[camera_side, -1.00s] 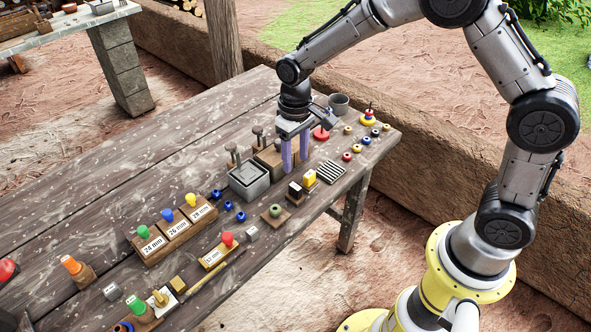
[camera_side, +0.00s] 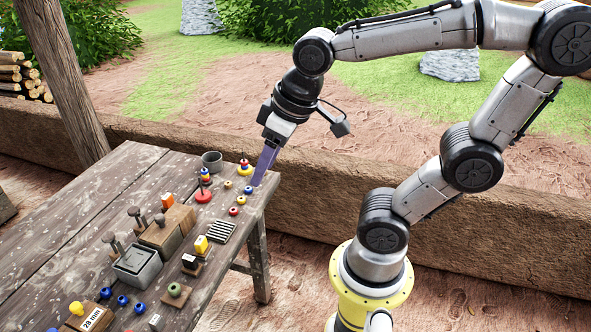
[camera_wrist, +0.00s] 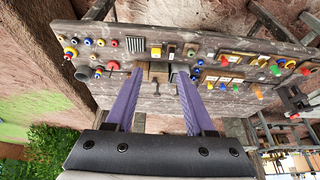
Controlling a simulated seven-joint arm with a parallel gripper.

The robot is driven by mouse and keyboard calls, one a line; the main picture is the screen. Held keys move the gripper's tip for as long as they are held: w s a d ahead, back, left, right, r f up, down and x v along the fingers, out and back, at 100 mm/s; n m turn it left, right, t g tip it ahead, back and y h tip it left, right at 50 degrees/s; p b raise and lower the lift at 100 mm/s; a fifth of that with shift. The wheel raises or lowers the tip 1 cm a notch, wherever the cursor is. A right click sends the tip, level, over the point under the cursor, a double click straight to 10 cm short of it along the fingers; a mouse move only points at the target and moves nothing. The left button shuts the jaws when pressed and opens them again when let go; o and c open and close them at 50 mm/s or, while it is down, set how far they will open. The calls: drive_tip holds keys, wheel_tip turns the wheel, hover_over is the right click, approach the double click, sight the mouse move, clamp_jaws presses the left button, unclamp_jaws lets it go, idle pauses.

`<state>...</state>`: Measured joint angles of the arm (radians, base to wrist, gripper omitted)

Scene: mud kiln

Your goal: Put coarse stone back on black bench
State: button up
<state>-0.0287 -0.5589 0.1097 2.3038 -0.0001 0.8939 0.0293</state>
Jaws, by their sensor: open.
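I cannot tell for sure which piece is the coarse stone. A block with a black top (camera_side: 189,262) and a yellow-and-white block (camera_side: 201,246) each sit on a small wooden base near the bench's front edge. An orange block (camera_side: 167,202) stands behind the wooden block. No label naming the black bench is readable; the dark, worn work table (camera_side: 60,240) carries everything. My gripper (camera_side: 257,184) is open and empty, tilted, above the table's far right corner. In the wrist view its purple fingers (camera_wrist: 160,76) are apart, with nothing held between them.
A grey open box (camera_side: 137,265) and a wooden block (camera_side: 166,232) with upright tools stand mid-table. A striped rack (camera_side: 221,232), a grey cup (camera_side: 212,161) and several small coloured rings lie near the right end. A mud wall (camera_side: 430,205) runs behind.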

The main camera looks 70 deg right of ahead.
drive_tip(key=shift+t, duration=0.5)
drive_tip(key=s, duration=0.5)
drive_tip(key=shift+s+d+f, duration=0.25)
drive_tip(key=shift+d+f, duration=0.05)
drive_tip(key=shift+f, duration=0.05)
